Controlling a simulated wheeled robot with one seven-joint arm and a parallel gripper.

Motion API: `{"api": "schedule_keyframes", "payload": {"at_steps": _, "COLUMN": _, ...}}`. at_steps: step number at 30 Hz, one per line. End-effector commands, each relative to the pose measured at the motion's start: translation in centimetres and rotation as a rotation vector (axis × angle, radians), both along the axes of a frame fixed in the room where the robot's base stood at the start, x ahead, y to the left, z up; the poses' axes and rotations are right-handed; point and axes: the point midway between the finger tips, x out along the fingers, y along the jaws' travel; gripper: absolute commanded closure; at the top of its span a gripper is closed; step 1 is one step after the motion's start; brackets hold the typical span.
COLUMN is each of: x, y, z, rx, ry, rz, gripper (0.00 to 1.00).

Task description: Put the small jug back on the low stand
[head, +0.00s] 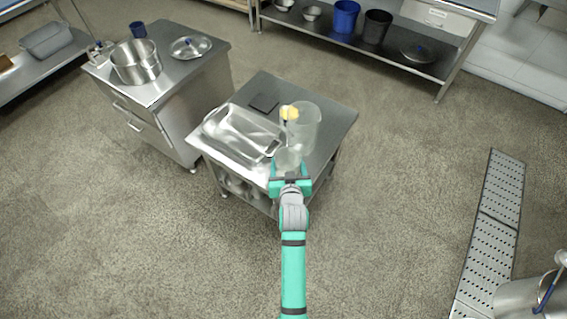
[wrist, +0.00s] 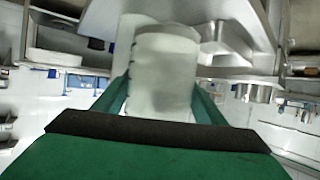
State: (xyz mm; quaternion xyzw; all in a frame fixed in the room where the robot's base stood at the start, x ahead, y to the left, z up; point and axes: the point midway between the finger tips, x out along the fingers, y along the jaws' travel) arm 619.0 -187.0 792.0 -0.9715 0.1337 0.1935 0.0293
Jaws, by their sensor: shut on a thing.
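A small translucent jug (head: 287,158) is at the front edge of the low steel stand (head: 338,112) in the head view. My gripper (head: 290,172) is shut on it. In the wrist view the pale, cloudy jug (wrist: 162,75) stands between the two green fingers of my gripper (wrist: 163,105). I cannot tell whether the jug's base touches the stand top or is above it. The gripper hides its lower part in the head view.
A larger clear jug (head: 304,128) stands just behind the small one, with a yellow item (head: 289,112) beside it. A drawer cabinet (head: 160,125) stands left.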

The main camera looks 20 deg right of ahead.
Motion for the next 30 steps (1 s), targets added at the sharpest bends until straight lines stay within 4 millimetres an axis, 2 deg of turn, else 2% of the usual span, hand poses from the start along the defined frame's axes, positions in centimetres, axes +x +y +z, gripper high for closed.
{"api": "schedule_keyframes", "payload": {"at_steps": 3, "x": 2.7, "y": -0.4, "z": -1.0, "rx": 0.000, "ry": -0.002, "rz": -0.001, "gripper": 0.64}}
{"api": "schedule_keyframes", "payload": {"at_steps": 9, "x": 5.2, "y": -0.8, "z": -4.5, "rx": 0.000, "ry": 0.000, "rz": -0.004, "gripper": 0.64}}
{"api": "schedule_keyframes", "payload": {"at_steps": 12, "x": 6.1, "y": -1.0, "z": -5.6, "rx": 0.001, "ry": -0.001, "rz": -0.006, "gripper": 0.64}}
{"api": "schedule_keyframes", "payload": {"at_steps": 20, "x": 7.4, "y": -1.1, "z": -7.3, "rx": 0.000, "ry": 0.000, "rz": -0.005, "gripper": 0.64}}
{"api": "schedule_keyframes", "payload": {"at_steps": 25, "x": 7.3, "y": -1.1, "z": -9.6, "rx": 0.001, "ry": 0.000, "rz": -0.006, "gripper": 0.64}}
{"api": "schedule_keyframes", "payload": {"at_steps": 30, "x": 7.3, "y": -1.1, "z": -10.0, "rx": -0.001, "ry": -0.003, "rz": -0.005, "gripper": 0.64}}
